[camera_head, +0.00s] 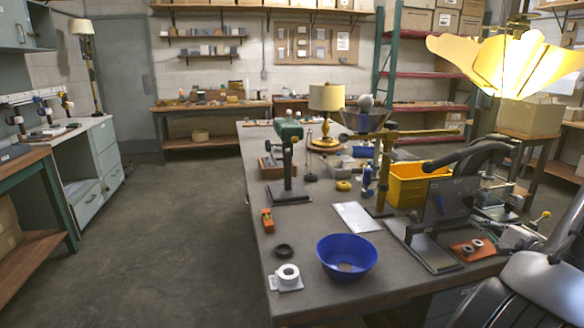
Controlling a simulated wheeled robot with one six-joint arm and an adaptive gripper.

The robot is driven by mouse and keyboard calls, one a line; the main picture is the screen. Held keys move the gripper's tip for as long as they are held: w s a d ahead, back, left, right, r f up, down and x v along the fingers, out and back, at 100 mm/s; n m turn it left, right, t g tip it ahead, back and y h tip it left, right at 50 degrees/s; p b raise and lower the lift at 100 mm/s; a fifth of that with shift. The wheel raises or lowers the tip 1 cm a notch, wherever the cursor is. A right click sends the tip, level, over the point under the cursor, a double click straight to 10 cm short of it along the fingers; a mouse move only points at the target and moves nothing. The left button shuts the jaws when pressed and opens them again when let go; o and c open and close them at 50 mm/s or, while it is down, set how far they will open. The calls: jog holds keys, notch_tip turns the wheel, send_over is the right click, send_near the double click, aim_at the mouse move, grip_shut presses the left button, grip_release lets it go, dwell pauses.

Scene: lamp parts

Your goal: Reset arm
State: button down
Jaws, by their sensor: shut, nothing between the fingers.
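My gripper does not show clearly in the head view. A large dark grey body at the lower right edge looks like part of my arm, and its end cannot be made out. The workbench (330,295) holds lamp parts and tools. A small table lamp with a cream shade (326,97) stands toward its back. A lit yellow petal-shaped lamp shade (510,62) hangs at the upper right. A blue bowl (346,257) sits near the front edge, with a white tape roll (288,275) and a dark ring (284,251) to its left.
A yellow bin (420,184) stands on the right of the bench, by a dark stand with a flat base (432,249). The floor (190,230) on the left is clear.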

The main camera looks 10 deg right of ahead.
jog(key=s+a+f+g+y, duration=0.1)
jog(key=a, duration=0.1)
jog(key=s+a+f+g+y, duration=0.1)
jog(key=s+a+f+y, duration=0.1)
jog(key=s+a, duration=0.1)
jog(key=shift+a+f+g, duration=0.3)
jog(key=shift+f+g, duration=0.05)
jog(key=shift+g, duration=0.05)
jog(key=s+a+g, duration=0.1)
jog(key=s+a+g+y, duration=0.1)
jog(key=a, duration=0.1)
jog(key=shift+s+a+y, duration=0.1)
jog(key=shift+s+y, duration=0.2)
jog(key=shift+s, duration=0.1)
jog(key=s+a+r+n+g+h, duration=0.1)
jog(key=s+a+r+n+g, duration=0.6)
jog(key=s+a+n+g, duration=0.4)
jog(key=a+r+n+t+h, duration=0.1)
jog(key=a+r+n+h, duration=0.2)
jog(key=r, duration=0.4)
jog(key=s+a+r+n+t+h, duration=0.1)
jog(key=a+r+n+h, duration=0.2)
jog(key=r+n, duration=0.3)
notch_tip(320, 180, up, 2)
jog(key=shift+s+a+r+n+t+h, duration=0.1)
jog(key=shift+s+a+n+t+h, duration=0.1)
jog(key=shift+s+n+t+h, duration=0.1)
